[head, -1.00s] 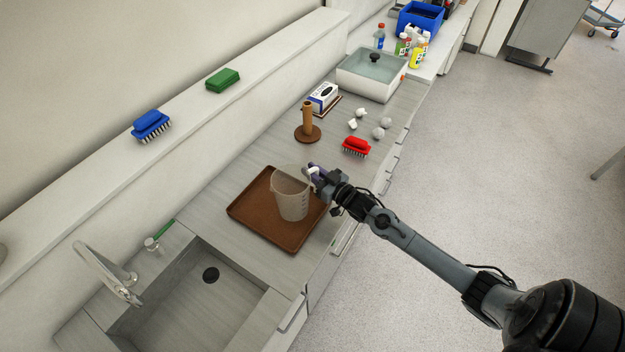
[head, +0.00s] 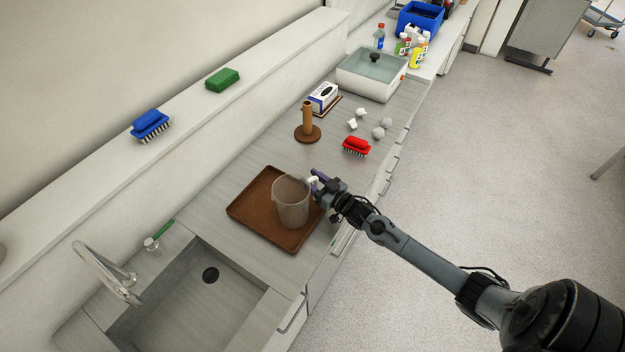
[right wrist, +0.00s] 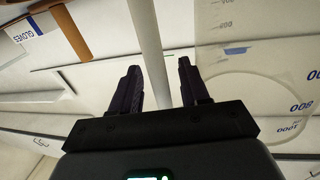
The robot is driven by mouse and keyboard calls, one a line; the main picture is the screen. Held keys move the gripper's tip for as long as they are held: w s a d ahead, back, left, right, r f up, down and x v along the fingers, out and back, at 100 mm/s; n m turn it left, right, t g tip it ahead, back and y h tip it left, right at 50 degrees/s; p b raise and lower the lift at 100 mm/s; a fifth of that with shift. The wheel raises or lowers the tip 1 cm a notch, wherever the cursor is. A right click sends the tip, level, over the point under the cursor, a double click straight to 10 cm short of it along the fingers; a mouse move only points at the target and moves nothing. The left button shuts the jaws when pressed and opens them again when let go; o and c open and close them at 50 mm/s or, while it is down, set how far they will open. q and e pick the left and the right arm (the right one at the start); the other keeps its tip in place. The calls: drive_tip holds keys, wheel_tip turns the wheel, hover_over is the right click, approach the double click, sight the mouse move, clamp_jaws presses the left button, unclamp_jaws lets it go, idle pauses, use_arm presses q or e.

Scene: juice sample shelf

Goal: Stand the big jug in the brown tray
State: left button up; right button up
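The big jug (head: 291,203) is clear with a grey-brown tint and stands upright in the brown tray (head: 250,222), toward its right side. In the right wrist view the jug (right wrist: 255,95) shows on the right with blue volume marks. Its pale handle (right wrist: 148,45) runs between the fingers of my right gripper (right wrist: 160,88). Those fingers are apart, with narrow gaps seen beside the handle. In the head view my right gripper (head: 316,180) is at the handle side of the jug. My left gripper is not in view.
A sink (head: 200,300) with a tap lies in front-left of the tray. Behind the tray are a brown post on a round base (head: 307,125), a red brush (head: 356,146), crumpled white pieces (head: 378,132) and a gloves box (head: 323,96). The counter's right edge is close.

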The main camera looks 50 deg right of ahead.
drive_tip(key=shift+s+r, duration=0.1)
drive_tip(key=shift+r, duration=0.05)
drive_tip(key=s, duration=1.1)
drive_tip(key=a+f+g, duration=0.1)
drive_tip(key=a, duration=0.1)
drive_tip(key=s+a+g, duration=0.1)
drive_tip(key=a, duration=0.1)
drive_tip(key=s+a+f+g+h, duration=0.1)
drive_tip(key=a, duration=0.1)
drive_tip(key=shift+f+m, duration=0.3)
drive_tip(key=shift+f, duration=0.05)
drive_tip(key=s+a+r+n+g, duration=0.2)
drive_tip(key=s+a+r+g, duration=0.1)
drive_tip(key=s+a+g, duration=0.8)
drive_tip(key=s+a, duration=0.5)
drive_tip(key=s, duration=0.1)
drive_tip(key=shift+n+y, duration=0.4)
drive_tip(key=shift+r, duration=0.2)
